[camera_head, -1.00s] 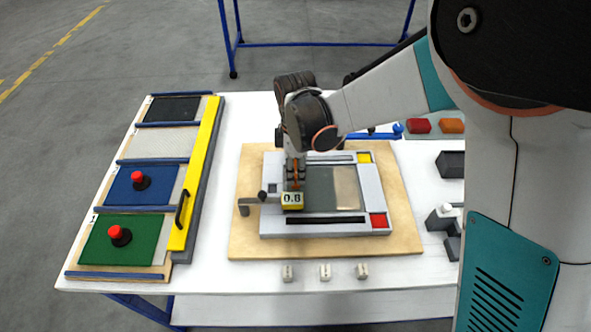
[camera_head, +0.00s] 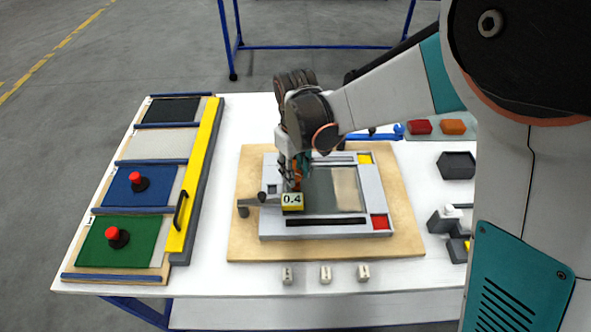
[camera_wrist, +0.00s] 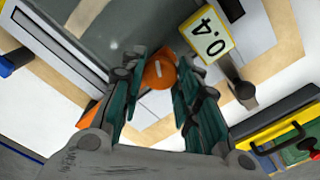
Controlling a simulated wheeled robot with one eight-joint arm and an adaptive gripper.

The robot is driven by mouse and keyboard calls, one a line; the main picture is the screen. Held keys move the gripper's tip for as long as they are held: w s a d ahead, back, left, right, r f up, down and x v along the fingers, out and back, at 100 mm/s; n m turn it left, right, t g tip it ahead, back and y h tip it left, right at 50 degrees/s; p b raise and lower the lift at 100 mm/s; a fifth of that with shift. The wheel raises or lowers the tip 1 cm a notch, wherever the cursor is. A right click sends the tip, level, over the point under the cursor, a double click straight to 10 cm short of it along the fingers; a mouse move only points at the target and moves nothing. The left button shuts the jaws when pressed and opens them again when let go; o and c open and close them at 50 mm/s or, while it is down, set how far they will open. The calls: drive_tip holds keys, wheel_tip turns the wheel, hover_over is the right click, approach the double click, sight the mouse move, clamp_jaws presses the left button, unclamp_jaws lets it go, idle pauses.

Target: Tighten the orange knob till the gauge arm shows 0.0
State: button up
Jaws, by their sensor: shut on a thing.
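The orange knob (camera_wrist: 159,73) sits between my two fingers in the wrist view, with a pale line on its top. My gripper (camera_wrist: 160,80) is shut on it. In the head view my gripper (camera_head: 293,180) comes down over the left part of the grey fixture (camera_head: 375,205), and the knob is mostly hidden there. The yellow gauge display (camera_head: 292,201) reads 0.4 and stands just in front of the gripper. It also reads 0.4 in the wrist view (camera_wrist: 208,38). The grey gauge arm (camera_head: 258,202) sticks out to the left from beside the display.
The fixture lies on a wooden board (camera_head: 243,240) on the white table (camera_head: 200,275). A rack of coloured panels with a yellow bar (camera_head: 200,170) stands at the left. Several small white blocks (camera_head: 325,274) line the front. Red and orange blocks (camera_head: 453,127) lie at the back right.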

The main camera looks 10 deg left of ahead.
drive_tip(key=m, duration=0.4)
drive_tip(key=shift+m, duration=0.3)
drive_tip(key=m, duration=0.4)
drive_tip(key=shift+m, duration=0.3)
drive_tip(key=o, duration=1.1)
wheel_tip(320, 180, up, 12)
